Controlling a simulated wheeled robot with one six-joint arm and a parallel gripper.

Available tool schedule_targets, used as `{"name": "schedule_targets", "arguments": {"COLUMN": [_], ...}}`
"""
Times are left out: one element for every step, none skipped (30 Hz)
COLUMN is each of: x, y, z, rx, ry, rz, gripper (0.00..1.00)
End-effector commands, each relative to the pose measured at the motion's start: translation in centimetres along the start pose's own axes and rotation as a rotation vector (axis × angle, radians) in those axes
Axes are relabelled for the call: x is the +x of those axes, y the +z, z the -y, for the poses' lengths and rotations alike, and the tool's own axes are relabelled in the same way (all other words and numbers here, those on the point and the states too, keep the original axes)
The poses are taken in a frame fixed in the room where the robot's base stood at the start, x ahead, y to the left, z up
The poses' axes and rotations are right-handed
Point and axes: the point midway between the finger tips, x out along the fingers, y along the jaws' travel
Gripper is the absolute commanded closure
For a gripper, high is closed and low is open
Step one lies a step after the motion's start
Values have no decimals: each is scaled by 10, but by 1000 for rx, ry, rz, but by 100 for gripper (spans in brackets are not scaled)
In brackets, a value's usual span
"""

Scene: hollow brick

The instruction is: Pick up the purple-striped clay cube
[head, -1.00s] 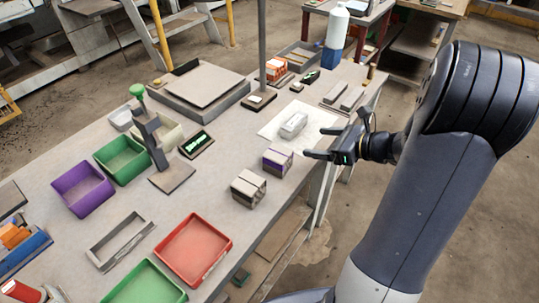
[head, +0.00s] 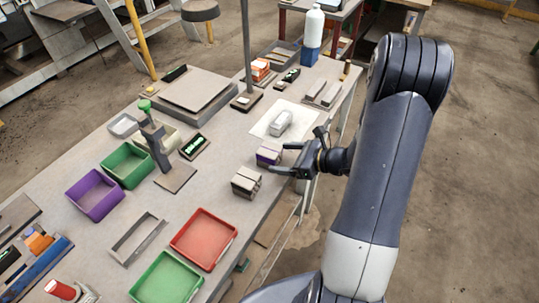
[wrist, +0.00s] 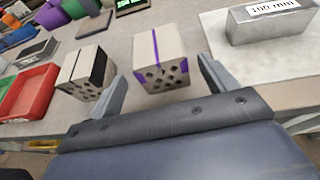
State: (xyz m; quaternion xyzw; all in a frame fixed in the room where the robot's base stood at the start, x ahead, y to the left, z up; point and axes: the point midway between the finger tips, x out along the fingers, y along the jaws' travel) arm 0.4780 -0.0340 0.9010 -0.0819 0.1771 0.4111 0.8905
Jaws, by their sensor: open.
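The purple-striped clay cube (head: 268,153) sits on the bench near its right edge. In the wrist view the cube (wrist: 160,58) is pale grey with a purple stripe and a face full of holes. It lies ahead of my gripper (wrist: 163,88), roughly between the two fingers in the picture. My gripper (head: 279,160) is open and empty at the bench edge. In the head view one finger overlaps the cube's lower side; I cannot tell whether they touch.
A dark-striped clay cube (head: 246,182) stands close by on the left, near one finger in the wrist view. A metal block (head: 281,122) marked 100 mm lies on a white sheet (head: 262,127) behind. A red bin (head: 231,262) and a thin post (head: 247,60) stand farther off.

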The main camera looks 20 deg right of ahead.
Motion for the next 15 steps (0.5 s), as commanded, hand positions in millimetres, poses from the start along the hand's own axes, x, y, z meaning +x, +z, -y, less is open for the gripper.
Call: {"name": "schedule_targets", "arguments": {"x": [3, 6, 10, 14, 18, 25, 29, 33, 39, 42, 45, 48, 50, 51, 52], "y": [1, 2, 3, 4, 5, 6, 7, 7, 6, 6, 6, 6, 5, 5, 5], "z": [0, 0, 0, 0, 1, 1, 1, 1, 1, 2, 2, 2, 2, 2, 2], "rx": [1, 1, 0, 1, 1, 1, 1, 0, 1, 1, 0, 1, 1, 1, 1], "ry": [1, 2, 4, 4, 4, 5, 4, 5, 4, 4, 3, 1, 1, 0, 0], "rz": [0, 0, 0, 0, -1, -1, -1, -1, 0, 0, 0, 0, -1, -1, -1], "gripper": [20, 20, 20, 20, 20, 20, 20, 20, 20, 20, 20, 20, 20, 20, 20]}}
